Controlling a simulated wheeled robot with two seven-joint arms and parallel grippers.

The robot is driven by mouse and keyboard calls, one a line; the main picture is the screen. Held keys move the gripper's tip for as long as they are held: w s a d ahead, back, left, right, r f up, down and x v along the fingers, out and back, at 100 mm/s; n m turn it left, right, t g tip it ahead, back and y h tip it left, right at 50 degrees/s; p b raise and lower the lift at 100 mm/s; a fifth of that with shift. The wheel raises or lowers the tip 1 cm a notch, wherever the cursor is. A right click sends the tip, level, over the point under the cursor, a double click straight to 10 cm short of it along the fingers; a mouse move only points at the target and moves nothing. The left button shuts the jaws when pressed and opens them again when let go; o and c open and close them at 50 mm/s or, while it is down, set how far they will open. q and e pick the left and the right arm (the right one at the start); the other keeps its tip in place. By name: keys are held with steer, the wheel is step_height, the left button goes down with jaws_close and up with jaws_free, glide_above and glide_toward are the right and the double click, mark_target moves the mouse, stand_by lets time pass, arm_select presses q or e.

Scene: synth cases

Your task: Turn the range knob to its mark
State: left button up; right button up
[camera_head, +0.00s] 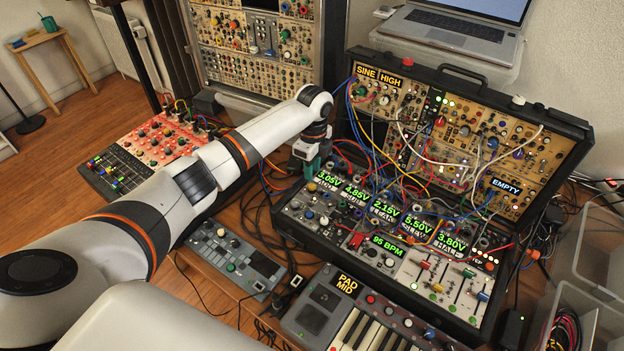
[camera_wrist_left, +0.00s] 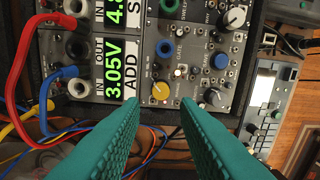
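My left gripper (camera_head: 311,170) hangs at the left end of the lower panel of the open synth case (camera_head: 400,262). In the left wrist view its two teal fingers (camera_wrist_left: 161,103) are apart, with nothing held between them. A yellow knob (camera_wrist_left: 160,91) sits on the grey module just past the gap between the fingertips. A blue knob (camera_wrist_left: 219,61), a black knob with a pale cap (camera_wrist_left: 235,17) and a small dark knob (camera_wrist_left: 213,97) are to its right. No range label or mark is readable, so I cannot tell which is the range knob. My right gripper is out of view.
Red, blue and yellow patch cables (camera_wrist_left: 30,70) crowd the left of the wrist view. A display reading 3.05V (camera_wrist_left: 115,75) is beside them. A keyboard (camera_head: 355,320) and a grey device (camera_head: 236,258) lie before the case. A laptop (camera_head: 455,25) stands behind.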

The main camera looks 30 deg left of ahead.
mark_target(313, 184)
arm_select(q)
step_height(313, 184, up, 6)
steer(key=shift+r+b, duration=0.2)
steer(key=shift+b, duration=0.2)
steer(key=shift+w, duration=0.1)
